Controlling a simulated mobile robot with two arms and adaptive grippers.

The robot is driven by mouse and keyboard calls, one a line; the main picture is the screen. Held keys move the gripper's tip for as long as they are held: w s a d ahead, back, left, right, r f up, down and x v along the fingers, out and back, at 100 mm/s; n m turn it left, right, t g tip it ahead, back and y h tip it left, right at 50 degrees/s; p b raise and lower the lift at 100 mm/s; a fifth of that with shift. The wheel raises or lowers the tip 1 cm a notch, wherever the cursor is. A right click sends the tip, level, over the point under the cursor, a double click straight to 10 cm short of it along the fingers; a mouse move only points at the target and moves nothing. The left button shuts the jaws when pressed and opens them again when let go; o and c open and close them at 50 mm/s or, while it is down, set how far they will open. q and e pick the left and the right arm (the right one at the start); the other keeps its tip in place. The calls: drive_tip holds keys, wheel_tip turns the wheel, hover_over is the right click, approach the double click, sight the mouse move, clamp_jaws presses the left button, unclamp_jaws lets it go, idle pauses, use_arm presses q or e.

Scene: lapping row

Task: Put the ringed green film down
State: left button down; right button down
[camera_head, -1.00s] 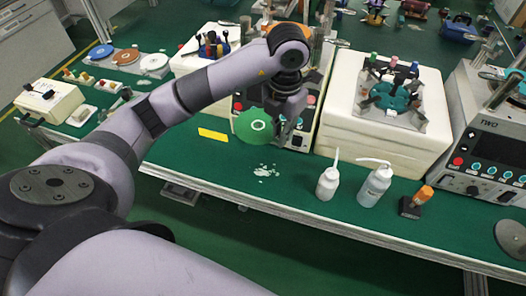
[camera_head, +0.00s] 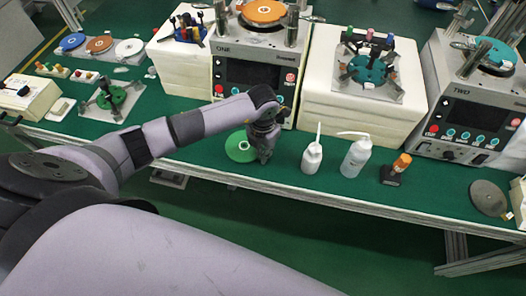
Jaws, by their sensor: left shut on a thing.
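The ringed green film (camera_head: 240,147) is a bright green disc with a white ring around its centre. It is low over the green bench (camera_head: 290,183), near its front edge, in front of machine ONE (camera_head: 254,75). My left gripper (camera_head: 260,156) points down at the film's right edge and is shut on it. The fingertips are small and dark here. I cannot tell whether the film touches the bench top. My right gripper is not in view.
A grey disc (camera_head: 489,198) lies far right. My forearm crosses the bench's left part.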

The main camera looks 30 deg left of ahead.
use_arm(q)
drive_tip(key=shift+f, duration=0.5)
drive_tip(key=shift+f, duration=0.1)
drive_tip(key=c, duration=1.6)
unclamp_jaws()
drive_tip(key=shift+c, duration=0.2)
drive_tip(key=shift+r, duration=0.3)
wheel_tip(320, 180, up, 12)
drive_tip(key=b, duration=0.1)
drive_tip(key=shift+f+b, duration=0.15)
drive_tip(key=shift+b, duration=0.15)
